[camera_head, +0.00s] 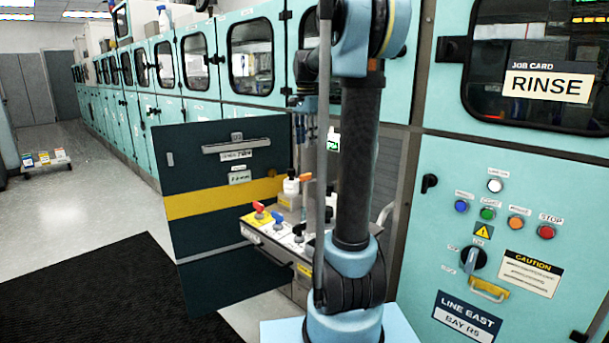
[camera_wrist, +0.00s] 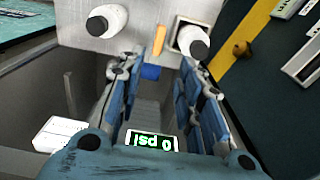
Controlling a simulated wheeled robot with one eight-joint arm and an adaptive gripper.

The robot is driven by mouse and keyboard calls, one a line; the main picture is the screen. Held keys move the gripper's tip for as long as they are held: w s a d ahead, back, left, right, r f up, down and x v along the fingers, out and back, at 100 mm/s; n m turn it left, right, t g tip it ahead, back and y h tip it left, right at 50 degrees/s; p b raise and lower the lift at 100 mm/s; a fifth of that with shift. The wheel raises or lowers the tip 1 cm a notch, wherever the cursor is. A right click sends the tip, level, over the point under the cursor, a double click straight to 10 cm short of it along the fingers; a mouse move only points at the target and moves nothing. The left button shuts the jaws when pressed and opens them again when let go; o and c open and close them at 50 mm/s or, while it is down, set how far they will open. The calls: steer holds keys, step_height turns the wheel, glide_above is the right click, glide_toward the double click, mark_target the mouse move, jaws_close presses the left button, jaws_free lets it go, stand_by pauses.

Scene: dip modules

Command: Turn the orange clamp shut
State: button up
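The orange clamp (camera_head: 305,177) shows in the head view as a small orange lever by a white bottle, inside the open cabinet bay. In the wrist view an orange strip (camera_wrist: 159,41), likely the same clamp, lies between two white, black-capped items, just beyond the fingertips.
A dark open door with a yellow band (camera_head: 222,197) stands left of the bay. A drawer or shelf (camera_head: 262,238) with red and blue handles juts out. A display (camera_wrist: 152,142) reads 0 psi, upside down. A control panel (camera_head: 507,240) is at right.

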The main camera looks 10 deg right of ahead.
mark_target(305, 174)
step_height(305, 174, down, 14)
steer(key=shift+r, duration=0.2)
stand_by(0.4)
jaws_close()
